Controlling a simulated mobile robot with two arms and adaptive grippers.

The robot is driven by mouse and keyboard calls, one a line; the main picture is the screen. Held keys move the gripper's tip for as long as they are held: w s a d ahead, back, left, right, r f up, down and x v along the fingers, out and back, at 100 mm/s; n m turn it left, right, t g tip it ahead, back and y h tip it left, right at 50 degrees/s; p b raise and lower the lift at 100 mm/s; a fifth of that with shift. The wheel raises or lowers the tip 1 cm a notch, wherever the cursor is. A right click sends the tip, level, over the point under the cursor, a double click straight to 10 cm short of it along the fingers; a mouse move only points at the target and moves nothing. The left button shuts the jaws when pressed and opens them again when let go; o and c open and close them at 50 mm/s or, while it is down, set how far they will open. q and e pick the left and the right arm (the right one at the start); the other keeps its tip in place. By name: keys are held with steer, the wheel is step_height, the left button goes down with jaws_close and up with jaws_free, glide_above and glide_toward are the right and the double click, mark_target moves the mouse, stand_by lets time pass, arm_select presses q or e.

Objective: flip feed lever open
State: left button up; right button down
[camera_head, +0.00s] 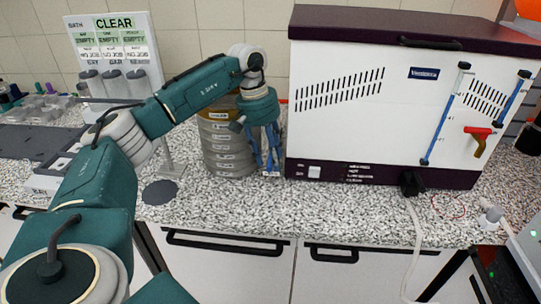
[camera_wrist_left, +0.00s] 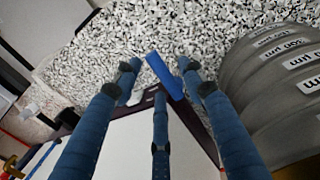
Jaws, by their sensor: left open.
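A red lever (camera_head: 478,131) with an orange-brown lower part sits on the right of the white machine's front (camera_head: 390,115). Its red top lies about level. A small red and yellow piece (camera_wrist_left: 12,166) at the lower left of the left wrist view may be the same lever. My left gripper (camera_head: 270,162) hangs fingers down between the machine and the stack of sieves (camera_head: 228,148), well left of the lever. In the left wrist view its blue fingers (camera_wrist_left: 160,82) are spread and empty. A flat blue piece (camera_wrist_left: 166,76) shows between the fingertips; I cannot tell what it is.
Two slanted blue tubes (camera_head: 445,115) flank the lever. A black plug with a pale cable (camera_head: 411,183) sits at the machine's base. A status board reading CLEAR (camera_head: 113,23) stands at the left, with grey jars (camera_head: 112,84) before it.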

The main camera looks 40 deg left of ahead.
arm_select(q)
step_height(320, 180, up, 12)
steer(key=s+a, duration=0.1)
steer(key=a, duration=0.1)
steer(key=shift+s, duration=0.15)
steer(key=shift+f, duration=0.15)
stand_by(0.5)
